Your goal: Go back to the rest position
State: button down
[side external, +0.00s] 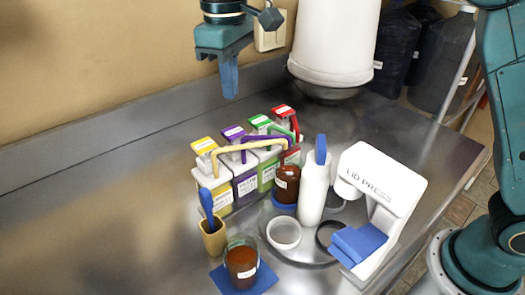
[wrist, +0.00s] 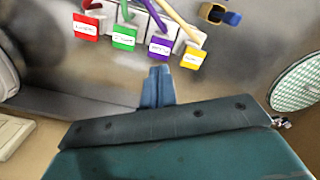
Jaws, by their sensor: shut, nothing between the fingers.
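My gripper (side external: 230,80) hangs high above the back of the metal counter, with its blue fingers shut and nothing between them. The wrist view shows the same shut fingers (wrist: 157,86) pointing over bare counter near the dispensers. It touches nothing in either view. The wall is behind it in the side view.
Several pump dispensers (side external: 243,181) with coloured tops stand mid-counter. A lid press (side external: 380,190), a white bottle (side external: 313,192), a tan cup (side external: 213,240) and a brown jar (side external: 241,263) stand in front. A big white bucket (side external: 335,40) is at the back. The counter's left is clear.

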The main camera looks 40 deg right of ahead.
jog(key=s+d+r+m+t, duration=0.1)
jog(key=s+d+r+m, duration=0.1)
jog(key=s+d, duration=0.45)
jog(key=s+d+r+m+t, duration=0.1)
jog(key=s+d+r+t, duration=0.15)
jog(key=s+d, duration=0.4)
jog(key=s+d+f+m+t, duration=0.1)
jog(key=s+d+f, duration=0.2)
jog(key=s, duration=0.4)
jog(key=s+d+f+m+t, duration=0.1)
jog(key=s+d+f+m, duration=0.1)
jog(key=s+d+f, duration=0.2)
jog(key=s+d, duration=0.2)
jog(key=s, duration=0.1)
jog(key=shift+s+d+f, duration=0.25)
jog(key=shift+s+f, duration=0.05)
jog(key=shift+s, duration=0.1)
